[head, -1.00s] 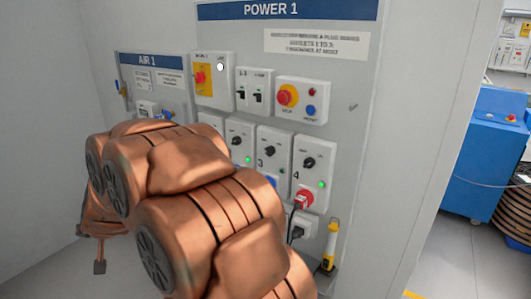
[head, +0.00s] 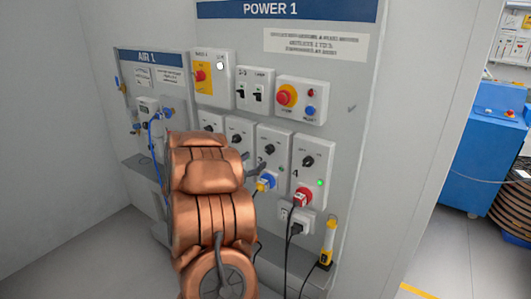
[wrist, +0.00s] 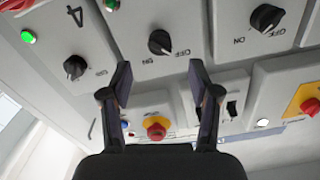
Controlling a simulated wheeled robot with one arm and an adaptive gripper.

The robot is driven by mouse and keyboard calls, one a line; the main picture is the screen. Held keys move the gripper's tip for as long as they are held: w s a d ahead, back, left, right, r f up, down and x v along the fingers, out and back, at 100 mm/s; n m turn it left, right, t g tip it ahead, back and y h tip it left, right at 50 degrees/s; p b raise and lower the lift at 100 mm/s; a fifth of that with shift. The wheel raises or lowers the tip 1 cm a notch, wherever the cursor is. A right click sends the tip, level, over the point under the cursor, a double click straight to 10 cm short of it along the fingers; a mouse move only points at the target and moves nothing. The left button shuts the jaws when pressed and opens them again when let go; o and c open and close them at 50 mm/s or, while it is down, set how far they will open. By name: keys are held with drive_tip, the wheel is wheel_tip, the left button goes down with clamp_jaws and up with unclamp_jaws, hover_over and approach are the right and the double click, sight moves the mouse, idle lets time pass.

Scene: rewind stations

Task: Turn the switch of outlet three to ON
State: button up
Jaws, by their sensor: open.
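The switch of outlet three is a black rotary knob (head: 269,149) on a white box in the lower row of the panel. In the wrist view, the picture is turned over and this knob (wrist: 160,42) lies just beyond and between my fingertips. Its pale pointer mark seems to lie toward the OFF side. My gripper (wrist: 160,78) is open and empty, its two dark fingers apart and not visibly touching the knob. In the head view, my gripper (head: 255,166) shows small in front of the box, partly behind my arm.
The outlet four knob (wrist: 75,67) has a lit green lamp (wrist: 28,37) beside it. The outlet two knob (wrist: 267,18) is on the other side. A red and yellow stop button (wrist: 156,128) is near the fingers. Blue (head: 266,182) and red (head: 303,198) plugs sit below.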

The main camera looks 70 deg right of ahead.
sight(266, 152)
drive_tip(key=p+x, duration=0.2)
drive_tip(key=x, duration=0.4)
drive_tip(key=shift+s+d+r, duration=0.15)
drive_tip(key=shift+d, duration=0.2)
drive_tip(key=shift+d+p, duration=0.3)
drive_tip(key=shift+d, duration=0.15)
drive_tip(key=shift+c, duration=0.2)
drive_tip(key=c, duration=1.1)
